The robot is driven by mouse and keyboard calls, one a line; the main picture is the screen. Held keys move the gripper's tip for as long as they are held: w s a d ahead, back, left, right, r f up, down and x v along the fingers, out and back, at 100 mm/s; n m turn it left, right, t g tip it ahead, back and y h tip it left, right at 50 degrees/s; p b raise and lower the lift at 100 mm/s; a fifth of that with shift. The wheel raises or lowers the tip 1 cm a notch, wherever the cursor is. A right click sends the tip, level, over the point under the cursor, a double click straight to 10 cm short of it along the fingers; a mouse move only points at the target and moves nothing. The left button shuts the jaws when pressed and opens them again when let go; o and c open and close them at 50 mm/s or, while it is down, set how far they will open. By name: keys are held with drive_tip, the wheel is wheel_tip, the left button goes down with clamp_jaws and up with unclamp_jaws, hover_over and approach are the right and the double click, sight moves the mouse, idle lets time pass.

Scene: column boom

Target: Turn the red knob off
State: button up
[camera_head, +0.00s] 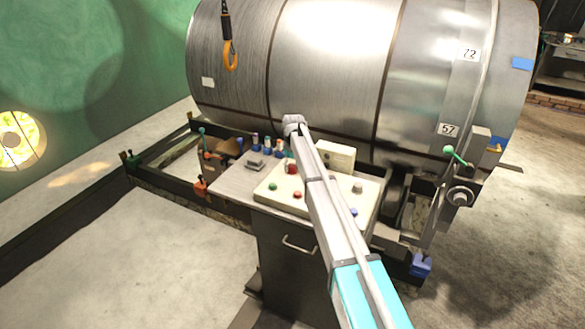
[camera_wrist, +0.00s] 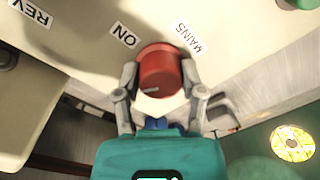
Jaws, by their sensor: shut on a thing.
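The red knob (camera_wrist: 160,72) sits on a cream control panel (camera_wrist: 90,20) in the wrist view. A pale pointer line shows on the knob's lower left part. Labels reading "MAINS" (camera_wrist: 189,38) and "ON" (camera_wrist: 124,35) lie near it. My gripper (camera_wrist: 160,80) has one finger on each side of the knob and is shut on it. In the head view the red knob (camera_head: 291,169) shows at the back of the panel (camera_head: 265,192), beside my arm. My gripper's fingertips are not clearly visible there.
A "REV" label (camera_wrist: 30,12) and a green button (camera_wrist: 298,3) are on the panel. In the head view, green (camera_head: 272,187) and red (camera_head: 297,195) buttons stand in front of the knob. A large metal drum (camera_head: 330,70) is behind the panel. An orange hook (camera_head: 230,55) hangs above.

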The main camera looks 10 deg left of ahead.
drive_tip(key=n, duration=0.5)
drive_tip(key=shift+n, duration=0.4)
drive_tip(key=o, duration=1.1)
drive_tip(key=shift+o, duration=0.2)
drive_tip(key=shift+r, duration=0.15)
